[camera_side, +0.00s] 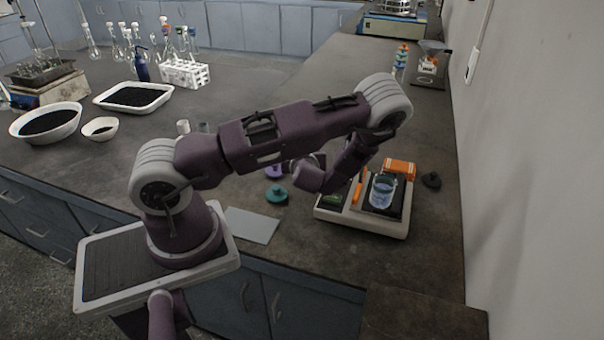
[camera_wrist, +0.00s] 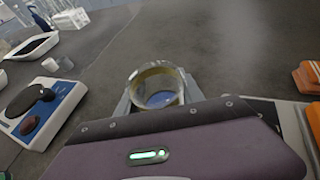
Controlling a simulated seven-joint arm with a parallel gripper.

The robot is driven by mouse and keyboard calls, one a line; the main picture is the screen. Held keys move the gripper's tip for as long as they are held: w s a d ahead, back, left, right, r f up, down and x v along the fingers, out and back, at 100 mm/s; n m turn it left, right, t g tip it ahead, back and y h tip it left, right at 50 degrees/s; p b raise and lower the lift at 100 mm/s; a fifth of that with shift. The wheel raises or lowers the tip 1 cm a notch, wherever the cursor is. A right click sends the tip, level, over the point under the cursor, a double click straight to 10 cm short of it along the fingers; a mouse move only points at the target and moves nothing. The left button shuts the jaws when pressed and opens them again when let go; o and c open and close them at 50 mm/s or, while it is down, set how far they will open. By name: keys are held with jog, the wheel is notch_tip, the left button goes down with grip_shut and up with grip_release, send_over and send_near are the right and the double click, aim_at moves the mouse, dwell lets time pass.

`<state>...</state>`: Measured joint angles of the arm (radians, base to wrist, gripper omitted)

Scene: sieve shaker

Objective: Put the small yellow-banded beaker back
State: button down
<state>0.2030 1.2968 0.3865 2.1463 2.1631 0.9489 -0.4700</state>
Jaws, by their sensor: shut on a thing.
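The small beaker with a yellow band (camera_wrist: 150,72) is in the middle of the wrist view, clear glass with blue showing inside. My gripper (camera_wrist: 160,90) is shut on it, with a grey finger on each side. In the side view my forearm and wrist hide the gripper's tips, and I cannot make out the held beaker there. I cannot tell how high its base is above the bench.
A blue-and-white device (camera_wrist: 42,112) is at left in the wrist view. Bench beyond the held beaker is clear.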

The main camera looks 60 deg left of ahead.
notch_tip(320, 180, down, 5)
jog(key=shift+f, duration=0.2)
jog(key=shift+f, duration=0.1)
jog(key=c, duration=1)
grip_release()
